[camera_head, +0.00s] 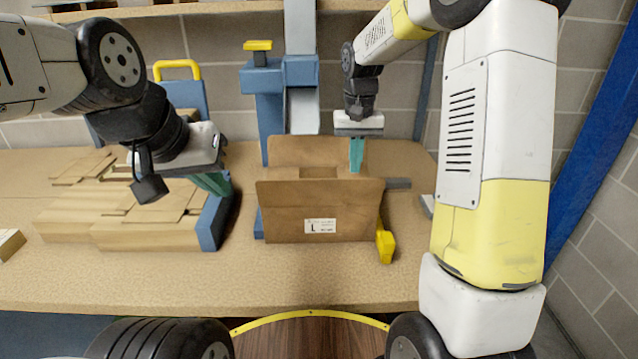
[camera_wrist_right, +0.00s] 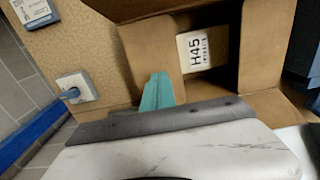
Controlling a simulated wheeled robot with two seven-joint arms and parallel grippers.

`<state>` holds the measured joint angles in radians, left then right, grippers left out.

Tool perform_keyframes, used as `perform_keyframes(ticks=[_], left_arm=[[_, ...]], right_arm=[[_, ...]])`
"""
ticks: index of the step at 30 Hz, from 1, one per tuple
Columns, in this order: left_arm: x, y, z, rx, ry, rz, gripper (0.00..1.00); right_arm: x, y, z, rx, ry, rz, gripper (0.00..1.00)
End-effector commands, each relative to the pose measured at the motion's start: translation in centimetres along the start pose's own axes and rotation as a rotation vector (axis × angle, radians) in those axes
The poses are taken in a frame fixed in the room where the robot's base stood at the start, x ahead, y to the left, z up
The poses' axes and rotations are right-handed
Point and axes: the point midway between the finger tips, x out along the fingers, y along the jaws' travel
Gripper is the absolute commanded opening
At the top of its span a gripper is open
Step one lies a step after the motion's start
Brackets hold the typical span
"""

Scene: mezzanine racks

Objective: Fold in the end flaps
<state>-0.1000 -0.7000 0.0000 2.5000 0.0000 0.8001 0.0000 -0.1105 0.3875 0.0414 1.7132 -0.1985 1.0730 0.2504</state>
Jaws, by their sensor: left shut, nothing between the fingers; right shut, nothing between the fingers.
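The cardboard box (camera_head: 345,222) stands on the bench with a white "L" label on its front. Its long back flap (camera_head: 300,150) stands up and its long front flap (camera_head: 320,193) leans outward. The end flaps seem to lie inward, the right one (camera_wrist_right: 148,52) beside a gap showing an "H45" label (camera_wrist_right: 195,50); how flat they lie is unclear. My right gripper (camera_head: 356,156) is shut and empty at the box's right end; its teal fingers (camera_wrist_right: 157,92) show close to the right end flap, contact unclear. My left gripper (camera_head: 216,184) is shut and empty, left of the box.
Stacked flat cardboard (camera_head: 130,215) lies left of the box against a blue stop (camera_head: 213,222). A blue post (camera_head: 268,110) with a yellow top rises behind the box. A yellow piece (camera_head: 386,243) sits at its right front corner. The bench front is clear.

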Motion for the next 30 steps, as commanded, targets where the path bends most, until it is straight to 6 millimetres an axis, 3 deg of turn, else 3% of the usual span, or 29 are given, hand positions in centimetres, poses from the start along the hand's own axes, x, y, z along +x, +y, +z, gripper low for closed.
perform_keyframes(ticks=[13,26,30], left_arm=[[0.0,0.0,0.0,0.000,0.000,0.000,0.00],[0.0,0.0,0.0,0.000,0.000,0.000,0.00],[0.0,0.0,0.0,0.000,0.000,0.000,0.00]], right_arm=[[-5.3,0.0,0.0,0.000,0.001,0.000,0.00],[-6.2,0.0,0.1,0.000,0.001,-0.001,0.00],[-7.5,0.4,1.6,-0.003,0.034,-0.015,0.00]])
